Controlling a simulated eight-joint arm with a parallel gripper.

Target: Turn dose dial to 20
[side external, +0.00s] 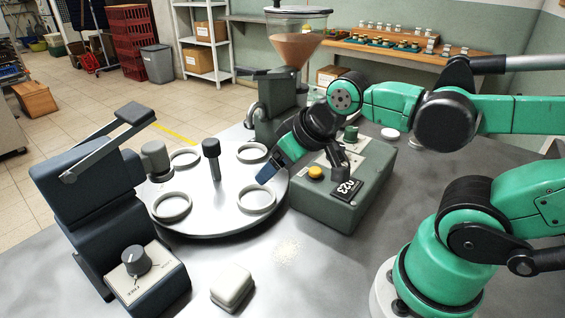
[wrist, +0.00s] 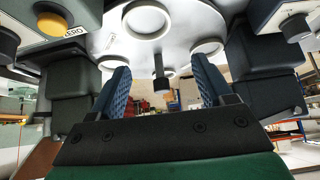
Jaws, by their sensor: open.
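A grey-green control box (side external: 330,212) stands right of the turntable in the side view. It carries a yellow button (side external: 315,173), a display (side external: 347,190) that seems to read 023, and a dark green knob (side external: 351,133) near its back. Which control is the dose dial I cannot tell, and part of the box's top is hidden behind my arm. My gripper (side external: 268,172) points down-left over the turntable's right edge, beside the box. In the wrist view my gripper (wrist: 160,68) has its blue fingers apart with nothing between them; the yellow button (wrist: 52,23) is at top left.
The round turntable (side external: 215,225) holds several white rings and a central post (side external: 211,160). A dark press (side external: 85,190) with a lever and a labelled knob (side external: 136,260) stands left. A hopper (side external: 297,45) rises behind. A pale block (side external: 232,288) lies in front.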

